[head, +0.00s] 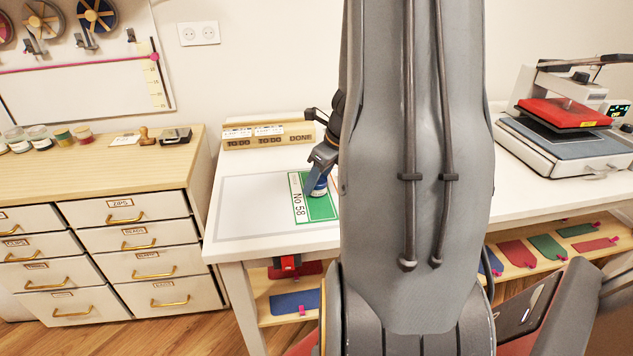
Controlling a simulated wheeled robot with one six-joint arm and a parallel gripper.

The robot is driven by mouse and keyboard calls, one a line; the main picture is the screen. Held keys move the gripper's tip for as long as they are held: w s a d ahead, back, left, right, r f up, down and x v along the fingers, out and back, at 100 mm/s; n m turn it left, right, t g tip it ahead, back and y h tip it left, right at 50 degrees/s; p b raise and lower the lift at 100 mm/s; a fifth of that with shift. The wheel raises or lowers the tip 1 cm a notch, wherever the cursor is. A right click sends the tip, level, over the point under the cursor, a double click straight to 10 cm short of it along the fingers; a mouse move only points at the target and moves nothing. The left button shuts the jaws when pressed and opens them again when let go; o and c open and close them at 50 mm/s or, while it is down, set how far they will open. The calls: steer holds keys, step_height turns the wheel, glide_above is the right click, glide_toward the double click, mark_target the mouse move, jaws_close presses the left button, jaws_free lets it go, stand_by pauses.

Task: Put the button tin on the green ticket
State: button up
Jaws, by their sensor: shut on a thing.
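The green ticket (322,212) lies on the white table, with a white strip marked "No 58" along its left side. My gripper (319,184) reaches down over the ticket and is shut on a small blue and whitish thing, which looks like the button tin (317,194). The tin shows against the green part of the ticket. I cannot tell whether it touches the ticket or hangs just above it. My arm hides the area to the right of the ticket, and the gripper covers much of the tin.
The white table (240,240) has free room left of the ticket. A wooden "TO DO / DONE" box (267,137) stands behind. A wooden drawer cabinet (140,225) is at the left. A red heat press (565,115) stands at the right.

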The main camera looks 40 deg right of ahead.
steer(key=shift+f, duration=0.2)
steer(key=shift+f, duration=0.1)
steer(key=o, duration=1.1)
